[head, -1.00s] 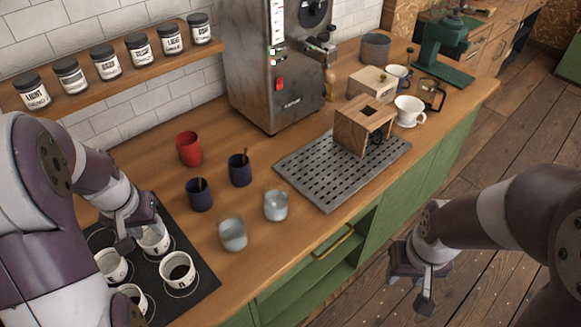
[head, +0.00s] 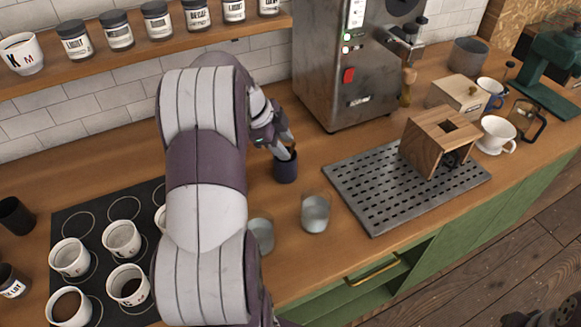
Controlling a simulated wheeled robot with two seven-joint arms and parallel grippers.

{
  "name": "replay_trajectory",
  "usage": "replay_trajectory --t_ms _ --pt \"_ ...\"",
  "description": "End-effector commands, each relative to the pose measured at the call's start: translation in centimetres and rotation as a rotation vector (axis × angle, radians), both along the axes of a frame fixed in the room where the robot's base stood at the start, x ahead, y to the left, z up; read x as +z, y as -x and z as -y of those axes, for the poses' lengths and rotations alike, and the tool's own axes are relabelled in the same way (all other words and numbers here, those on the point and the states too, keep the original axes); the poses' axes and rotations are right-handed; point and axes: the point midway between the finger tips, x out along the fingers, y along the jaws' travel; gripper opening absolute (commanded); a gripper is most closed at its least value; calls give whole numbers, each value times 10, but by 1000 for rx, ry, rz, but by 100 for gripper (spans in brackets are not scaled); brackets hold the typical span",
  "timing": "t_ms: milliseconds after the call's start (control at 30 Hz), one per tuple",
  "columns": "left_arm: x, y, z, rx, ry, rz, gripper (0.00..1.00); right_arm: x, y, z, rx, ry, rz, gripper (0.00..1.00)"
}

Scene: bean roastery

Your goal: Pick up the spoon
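A dark blue cup (head: 286,170) stands on the wooden counter beside the espresso machine. A brown spoon handle (head: 293,152) shows at its mouth; the rest of the spoon is hidden inside the cup. My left gripper (head: 284,150) is right above the cup, with its fingers at the spoon handle. The fingers overlap from this angle, so I cannot tell whether they are shut on it. My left arm hides the other blue cup and the red mug.
Two glasses (head: 315,212) (head: 262,236) stand close in front of the blue cup. A metal drip tray (head: 350,194) with a wooden box (head: 436,143) lies to the right. The espresso machine (head: 345,70) rises behind. White cups (head: 123,238) stand on a black mat at left.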

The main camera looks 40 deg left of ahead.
Motion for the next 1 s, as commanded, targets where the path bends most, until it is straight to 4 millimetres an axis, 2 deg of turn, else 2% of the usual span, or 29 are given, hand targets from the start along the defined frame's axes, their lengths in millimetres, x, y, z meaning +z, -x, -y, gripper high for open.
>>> replay_trajectory --t_ms 167,267,400,633,667,700,767,800,1000 --pt "-13 -10 5 0 1 -3 40 12 0 0 0 0 1 43" --pt "-28 -20 10 -1 2 -5 40 23 0 0 0 0 2 43" --pt "-49 -29 14 1 -1 -3 40 25 0 0 0 0 1 43" --pt "-54 -31 15 1 -1 -1 40 24 0 0 0 0 1 43" --pt "-54 -31 15 1 -1 -1 37 24 0 0 0 0 1 43" --pt "-54 -31 15 1 -1 -1 24 24 0 0 0 0 1 43" --pt "-54 -31 15 1 -1 -1 4 24 0 0 0 0 1 43" --pt "-54 -31 15 1 -1 -1 0 24 0 0 0 0 1 43" --pt "-54 -31 15 1 -1 -1 0 24 0 0 0 0 1 43"
